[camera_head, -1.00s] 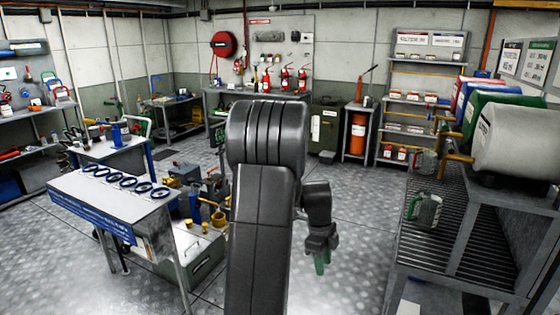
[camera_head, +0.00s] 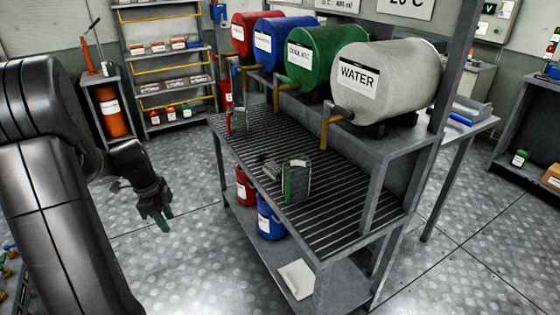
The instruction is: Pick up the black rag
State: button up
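My gripper (camera_head: 164,219) hangs at the end of my dark arm, left of the slatted rack, over the open floor. Its green fingertips point down and nothing is seen in them. They are small and close together, so I cannot tell if they are open. I cannot make out a black rag for certain. A small dark grey item (camera_head: 268,169) lies on the slatted top of the rack (camera_head: 335,233), left of a clear jug with a green handle (camera_head: 297,182). I cannot tell whether it is cloth. My gripper is apart from it.
The red (camera_head: 250,36), blue (camera_head: 284,44), green (camera_head: 322,58) and white WATER (camera_head: 392,80) drums stand behind the slatted top with taps over it. Below are a red can (camera_head: 245,187), a blue can (camera_head: 270,216) and a pale sheet (camera_head: 296,278). The floor left of the rack is clear.

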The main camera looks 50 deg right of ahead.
aim_at(274, 170)
jog(key=i+l+z, duration=0.15)
jog(key=i+z, duration=0.6)
jog(key=i+j+z, duration=0.1)
jog(key=i+z, duration=0.3)
jog(key=i+j+z, duration=0.25)
jog(key=z, duration=0.15)
jog(key=i+z, duration=0.5)
